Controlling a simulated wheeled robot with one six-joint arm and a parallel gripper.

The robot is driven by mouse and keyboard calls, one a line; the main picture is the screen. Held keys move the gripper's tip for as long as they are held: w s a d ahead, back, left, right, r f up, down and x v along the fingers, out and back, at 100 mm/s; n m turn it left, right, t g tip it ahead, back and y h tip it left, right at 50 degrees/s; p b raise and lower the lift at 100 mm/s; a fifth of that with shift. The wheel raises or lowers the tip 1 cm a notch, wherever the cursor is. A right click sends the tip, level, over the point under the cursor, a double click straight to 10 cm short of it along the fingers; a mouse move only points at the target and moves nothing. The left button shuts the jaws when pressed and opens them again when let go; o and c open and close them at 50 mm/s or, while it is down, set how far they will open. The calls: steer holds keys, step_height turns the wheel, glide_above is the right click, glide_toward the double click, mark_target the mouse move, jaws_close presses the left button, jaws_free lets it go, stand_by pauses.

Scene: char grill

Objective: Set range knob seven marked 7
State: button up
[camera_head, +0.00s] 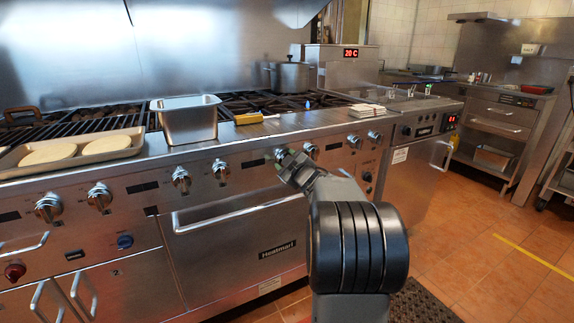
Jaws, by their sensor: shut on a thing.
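A row of silver range knobs runs along the front panel of the steel range (230,206). My gripper (279,158) reaches the panel right of centre and is shut on a range knob there, which its fingers mostly hide. The number of this knob and its setting cannot be read. One knob (311,151) stands free just right of my gripper, and another (221,172) stands to its left. My arm covers part of the panel and oven front.
A steel pan (187,121), a yellow block (248,118) and a tray (133,151) with two pale flat pieces sit on the range top. A pot (290,78) stands farther back. An oven handle (240,211) juts out below the knobs. Open tiled floor (490,260) lies right.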

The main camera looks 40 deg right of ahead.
stand_by(0.4)
steer(key=o, duration=0.9)
steer(key=shift+s, duration=0.1)
steer(key=shift+s+a+p, duration=0.3)
steer(key=shift+s+p, duration=0.2)
steer(key=shift+s, duration=1.75)
steer(key=shift+s+a+p, duration=0.35)
steer(key=shift+s+p, duration=0.2)
steer(key=shift+s, duration=1.7)
steer(key=shift+s+a+p, duration=0.3)
steer(key=shift+s+p, duration=0.2)
steer(key=shift+s, duration=1.75)
